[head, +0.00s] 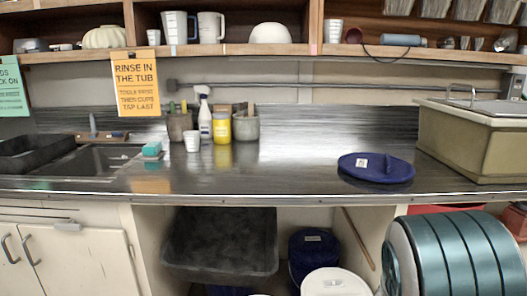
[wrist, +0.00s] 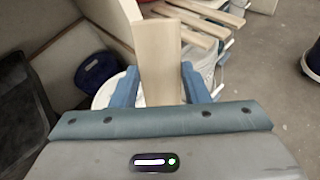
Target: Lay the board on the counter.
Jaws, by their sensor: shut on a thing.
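The board (wrist: 158,45) is a pale wooden slat in the wrist view. My gripper (wrist: 160,86) has its two blue fingers on either side of the board and is shut on it. The board stretches away from the fingers, above floor level and close to buckets; its far end overlaps other pale wood. The steel counter (head: 285,172) runs across the head view. My gripper and the board do not show in the head view.
On the counter are a blue lid (head: 376,168), a spray bottle (head: 204,118), a yellow jar (head: 222,127) and a white cup (head: 192,142). A sink (head: 95,160) is at left, a beige tub (head: 465,145) at right. More slats (wrist: 190,28) lie over buckets. Mid-counter is clear.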

